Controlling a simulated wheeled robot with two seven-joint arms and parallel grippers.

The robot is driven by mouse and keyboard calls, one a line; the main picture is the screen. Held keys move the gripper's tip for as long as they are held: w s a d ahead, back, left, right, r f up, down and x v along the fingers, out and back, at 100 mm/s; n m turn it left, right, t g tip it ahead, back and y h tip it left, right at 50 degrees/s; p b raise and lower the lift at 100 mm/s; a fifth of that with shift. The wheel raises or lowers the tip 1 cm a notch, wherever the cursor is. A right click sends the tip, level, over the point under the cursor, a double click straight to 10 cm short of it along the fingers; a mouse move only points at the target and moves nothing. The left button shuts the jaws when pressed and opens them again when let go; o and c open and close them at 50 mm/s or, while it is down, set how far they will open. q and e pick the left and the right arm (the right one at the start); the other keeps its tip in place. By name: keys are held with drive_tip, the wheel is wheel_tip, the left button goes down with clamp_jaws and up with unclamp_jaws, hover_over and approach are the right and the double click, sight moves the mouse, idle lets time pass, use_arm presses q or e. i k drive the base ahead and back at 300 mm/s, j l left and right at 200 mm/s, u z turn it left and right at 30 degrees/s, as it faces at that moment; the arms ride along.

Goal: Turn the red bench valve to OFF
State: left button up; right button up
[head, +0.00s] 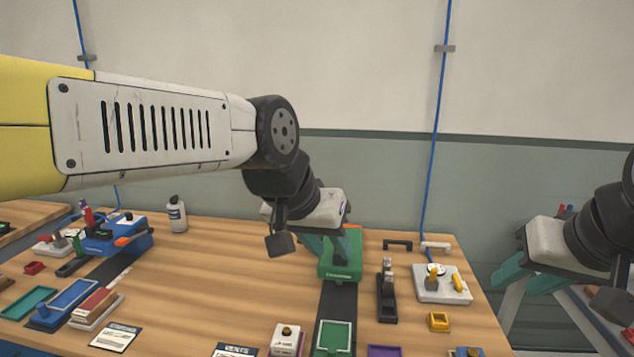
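I cannot make out the red bench valve for certain. A small red part (76,243) shows by a pale plate (48,247) at the far left of the bench, too small and partly covered to identify. My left gripper (326,246), with teal fingers, is at the green box (340,268) in the middle of the bench; whether it touches the box is unclear. My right gripper (530,278) hangs beyond the bench's right edge, away from the objects on it. The fingertip gaps of both are hard to see.
The wooden bench (220,275) has a clear middle left. A blue tool (115,237) and grey bottle (176,214) stand at the left and back. A pale plate with yellow handles (442,290), a black hand plane (387,298) and yellow box (438,321) lie at the right.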

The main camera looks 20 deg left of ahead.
sight(48, 239)
drive_tip(key=u, duration=0.5)
drive_tip(key=j+u, duration=0.15)
drive_tip(key=u, duration=0.2)
drive_tip(key=j+u, duration=0.2)
drive_tip(key=u, duration=0.15)
drive_tip(key=i+j+u, duration=0.2)
drive_tip(key=j+u, duration=0.2)
drive_tip(key=j, duration=0.2)
drive_tip(key=i+j+u, duration=0.25)
drive_tip(key=i+j, duration=0.15)
drive_tip(key=j, duration=0.15)
drive_tip(key=i+j, duration=0.15)
drive_tip(key=j, duration=0.15)
drive_tip(key=i+j, duration=0.15)
drive_tip(key=j, duration=0.15)
